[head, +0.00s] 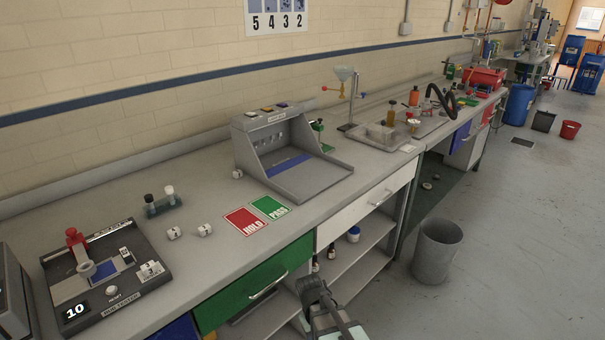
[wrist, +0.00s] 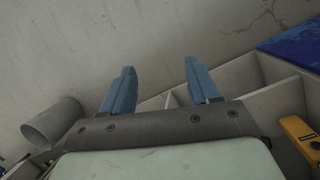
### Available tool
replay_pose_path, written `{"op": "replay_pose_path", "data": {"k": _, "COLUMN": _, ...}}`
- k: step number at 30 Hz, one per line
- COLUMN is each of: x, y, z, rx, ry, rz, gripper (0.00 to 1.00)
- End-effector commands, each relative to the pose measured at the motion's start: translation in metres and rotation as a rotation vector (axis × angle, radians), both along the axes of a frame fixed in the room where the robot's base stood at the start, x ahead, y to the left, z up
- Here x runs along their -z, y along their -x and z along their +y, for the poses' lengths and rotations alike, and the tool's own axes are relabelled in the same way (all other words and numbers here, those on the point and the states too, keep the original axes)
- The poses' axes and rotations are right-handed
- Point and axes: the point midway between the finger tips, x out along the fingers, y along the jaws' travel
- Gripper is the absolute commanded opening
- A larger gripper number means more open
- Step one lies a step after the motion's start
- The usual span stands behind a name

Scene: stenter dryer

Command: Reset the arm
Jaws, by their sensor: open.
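My gripper (head: 318,290) is at the bottom of the head view, low in front of the bench, beside the open shelves. In the wrist view my gripper (wrist: 157,85) shows two blue fingers spread apart with nothing between them. The fingers point toward bare grey floor and the pale shelf edges. My arm shows only at its end in the head view; the rest is out of frame.
The grey bench (head: 200,262) carries a rub tester (head: 105,275), red and green cards (head: 245,221) and a grey light box (head: 290,150). A green drawer (head: 255,285) and open shelves (head: 365,250) are near my gripper. A grey bin (head: 436,252) stands right on open floor.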

Motion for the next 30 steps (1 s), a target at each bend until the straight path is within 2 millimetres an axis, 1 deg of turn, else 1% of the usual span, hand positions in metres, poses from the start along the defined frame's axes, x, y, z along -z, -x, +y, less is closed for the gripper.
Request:
{"op": "replay_pose_path", "data": {"k": 1, "x": 0.014, "y": 0.011, "z": -0.009, "rx": 0.018, "ry": -0.001, "rz": 0.020, "gripper": 0.60}}
{"op": "replay_pose_path", "data": {"k": 3, "x": 0.031, "y": 0.023, "z": -0.018, "rx": 0.040, "ry": -0.003, "rz": 0.043, "gripper": 0.60}}
{"op": "replay_pose_path", "data": {"k": 5, "x": 0.046, "y": 0.034, "z": -0.027, "rx": 0.059, "ry": -0.005, "rz": 0.061, "gripper": 0.60}}
{"op": "replay_pose_path", "data": {"k": 11, "x": 0.090, "y": 0.074, "z": -0.051, "rx": 0.124, "ry": -0.014, "rz": 0.124, "gripper": 0.60}}
{"op": "replay_pose_path", "data": {"k": 15, "x": 0.118, "y": 0.105, "z": -0.066, "rx": 0.172, "ry": -0.019, "rz": 0.168, "gripper": 0.60}}
{"op": "replay_pose_path", "data": {"k": 20, "x": 0.146, "y": 0.143, "z": -0.082, "rx": 0.229, "ry": -0.027, "rz": 0.217, "gripper": 0.60}}
{"op": "replay_pose_path", "data": {"k": 24, "x": 0.168, "y": 0.179, "z": -0.093, "rx": 0.280, "ry": -0.034, "rz": 0.260, "gripper": 0.60}}
{"op": "replay_pose_path", "data": {"k": 30, "x": 0.194, "y": 0.231, "z": -0.104, "rx": 0.351, "ry": -0.043, "rz": 0.321, "gripper": 0.60}}
